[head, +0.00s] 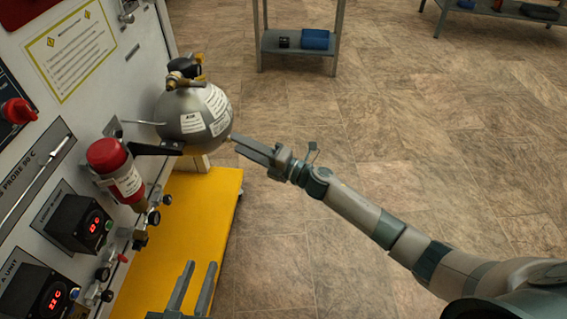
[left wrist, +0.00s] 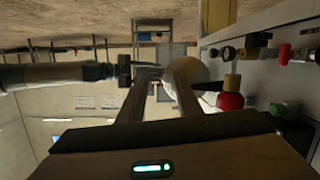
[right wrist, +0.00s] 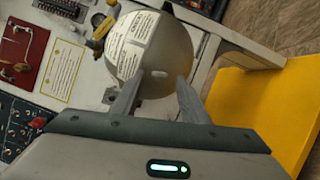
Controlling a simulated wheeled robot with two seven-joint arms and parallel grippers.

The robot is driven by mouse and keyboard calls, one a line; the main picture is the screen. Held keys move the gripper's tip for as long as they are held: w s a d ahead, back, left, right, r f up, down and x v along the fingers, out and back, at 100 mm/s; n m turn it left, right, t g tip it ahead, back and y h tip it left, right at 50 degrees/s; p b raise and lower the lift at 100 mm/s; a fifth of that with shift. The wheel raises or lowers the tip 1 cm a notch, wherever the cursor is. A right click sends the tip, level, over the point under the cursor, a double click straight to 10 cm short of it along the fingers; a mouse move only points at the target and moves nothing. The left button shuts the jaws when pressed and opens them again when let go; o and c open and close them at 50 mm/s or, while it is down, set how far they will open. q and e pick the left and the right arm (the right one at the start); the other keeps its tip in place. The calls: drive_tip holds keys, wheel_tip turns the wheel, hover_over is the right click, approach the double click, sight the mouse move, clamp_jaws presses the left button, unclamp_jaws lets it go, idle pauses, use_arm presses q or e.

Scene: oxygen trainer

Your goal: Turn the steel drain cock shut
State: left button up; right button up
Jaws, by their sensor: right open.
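The grey spherical AIR tank (head: 192,117) is mounted on the panel's side; it fills the upper middle of the right wrist view (right wrist: 150,50). A small pale fitting (right wrist: 158,73) shows on the sphere between my right fingertips; it may be the steel drain cock, but it is too small to tell whether it is open or shut. My right gripper (head: 236,141) is open, its fingertips close to the sphere's lower right side; contact cannot be told. My left gripper (head: 200,266) is open and empty, low in front of the yellow base.
The panel carries a red-topped cylinder (head: 118,172), two digital displays (head: 75,222), a red knob (head: 18,110) and several small valves. The yellow base (head: 205,200) juts out under the sphere. A shelf (head: 299,42) stands behind.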

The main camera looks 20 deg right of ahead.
use_arm(q)
drive_tip(key=shift+s+a+f, duration=0.1)
drive_tip(key=shift+a+f, duration=0.1)
drive_tip(key=shift+f, duration=0.25)
use_arm(e)
drive_tip(key=v, duration=1.5)
drive_tip(key=shift+s+d, duration=0.25)
drive_tip(key=shift+s, duration=0.05)
drive_tip(key=shift+f, duration=0.1)
